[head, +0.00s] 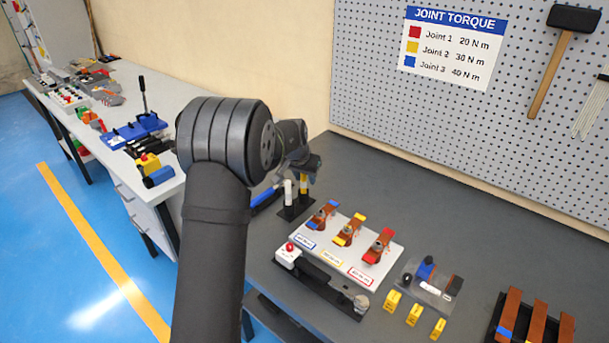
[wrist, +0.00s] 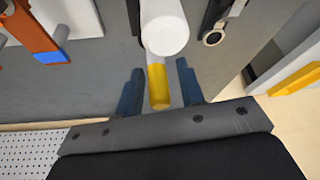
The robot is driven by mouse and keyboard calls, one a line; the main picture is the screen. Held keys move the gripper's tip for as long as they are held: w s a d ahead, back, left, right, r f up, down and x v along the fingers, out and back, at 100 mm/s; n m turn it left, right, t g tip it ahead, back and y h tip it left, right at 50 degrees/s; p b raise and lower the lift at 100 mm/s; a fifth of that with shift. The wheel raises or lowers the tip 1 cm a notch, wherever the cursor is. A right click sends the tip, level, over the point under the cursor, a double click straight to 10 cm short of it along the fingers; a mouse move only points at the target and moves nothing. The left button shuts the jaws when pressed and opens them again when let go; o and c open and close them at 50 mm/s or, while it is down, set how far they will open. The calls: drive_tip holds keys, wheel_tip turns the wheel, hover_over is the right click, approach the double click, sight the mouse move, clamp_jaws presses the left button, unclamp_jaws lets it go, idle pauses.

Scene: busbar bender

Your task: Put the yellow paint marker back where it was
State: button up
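The yellow paint marker (head: 304,184) stands upright in a small black holder (head: 297,209) on the grey bench in the head view. A white-topped marker (head: 288,192) stands just left of it. My gripper (head: 306,169) is right over the yellow marker and partly hides its top. In the wrist view, the yellow part of the marker (wrist: 158,88) lies between my two blue fingers (wrist: 160,82), with a visible gap on each side. The fingers are apart. A white round end (wrist: 165,35) covers part of the view just beyond it.
Yellow blocks (head: 414,315) and a rack of bars (head: 530,320) are farther right. A pegboard (head: 480,120) stands behind.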

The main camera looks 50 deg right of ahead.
drive_tip(key=shift+r, duration=0.55)
drive_tip(key=v, duration=1.2)
drive_tip(key=x, duration=1.3)
drive_tip(key=shift+a, duration=0.15)
drive_tip(key=shift+r, duration=0.45)
